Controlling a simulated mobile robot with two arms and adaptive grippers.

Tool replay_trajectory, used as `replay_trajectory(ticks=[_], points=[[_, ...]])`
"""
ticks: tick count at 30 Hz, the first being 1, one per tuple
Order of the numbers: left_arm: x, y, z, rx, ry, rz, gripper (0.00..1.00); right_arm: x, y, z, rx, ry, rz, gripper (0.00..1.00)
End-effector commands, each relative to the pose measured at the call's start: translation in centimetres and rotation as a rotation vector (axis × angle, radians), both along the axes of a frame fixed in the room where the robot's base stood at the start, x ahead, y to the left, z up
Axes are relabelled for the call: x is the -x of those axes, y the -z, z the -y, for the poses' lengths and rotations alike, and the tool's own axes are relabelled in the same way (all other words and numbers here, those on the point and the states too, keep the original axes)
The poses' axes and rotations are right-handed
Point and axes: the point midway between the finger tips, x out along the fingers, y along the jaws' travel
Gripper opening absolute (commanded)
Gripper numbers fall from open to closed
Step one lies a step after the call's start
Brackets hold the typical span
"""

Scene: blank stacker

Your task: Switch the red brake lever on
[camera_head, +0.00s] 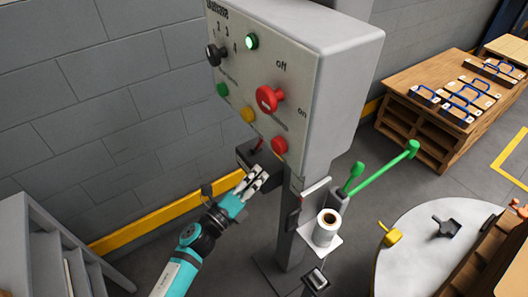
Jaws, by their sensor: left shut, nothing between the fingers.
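A grey control panel (340,75) stands in the middle of the view. A red knob-like handle (268,99) sits on its front face between the printed words "off" and "on", closer to the "off" side. A small red lever (257,146) pokes up from a dark box (258,160) under the panel. I cannot tell from the picture which one is the brake lever. My left gripper (258,174) is shut and empty, its fingertips close in front of the dark box, below the small red lever. Whether they touch the box is unclear. My right gripper is out of view.
The panel also has a lit green lamp (252,41), a black selector (215,54) and coloured buttons. Right of the post are green levers (385,168) and a white roll (327,228). A round table (430,260) stands at lower right. A wooden bench (425,75) is behind.

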Motion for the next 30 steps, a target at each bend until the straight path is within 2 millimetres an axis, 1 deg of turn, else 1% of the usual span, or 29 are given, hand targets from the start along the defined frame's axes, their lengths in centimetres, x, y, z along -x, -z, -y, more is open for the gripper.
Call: replay_trajectory(ticks=[1,5,7,12,18,26,30], points=[[-1.0,-0.3,0.8,0.002,0.001,0.003,0.00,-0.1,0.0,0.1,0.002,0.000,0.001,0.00],[-3.0,-0.7,2.4,0.001,0.000,0.002,0.00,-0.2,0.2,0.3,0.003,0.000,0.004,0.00],[-4.2,-1.4,2.1,-0.002,-0.001,0.002,0.00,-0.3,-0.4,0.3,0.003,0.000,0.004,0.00],[-5.8,-2.0,1.9,-0.001,0.000,0.001,0.00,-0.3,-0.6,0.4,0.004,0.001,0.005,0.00],[-6.4,-2.2,1.8,0.001,0.000,-0.001,0.00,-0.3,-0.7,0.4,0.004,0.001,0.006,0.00],[-6.4,-2.2,1.8,0.001,0.000,-0.001,0.00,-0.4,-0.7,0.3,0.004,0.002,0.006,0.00],[-6.5,-2.4,1.8,0.006,0.000,-0.009,0.00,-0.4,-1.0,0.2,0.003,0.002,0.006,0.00]])
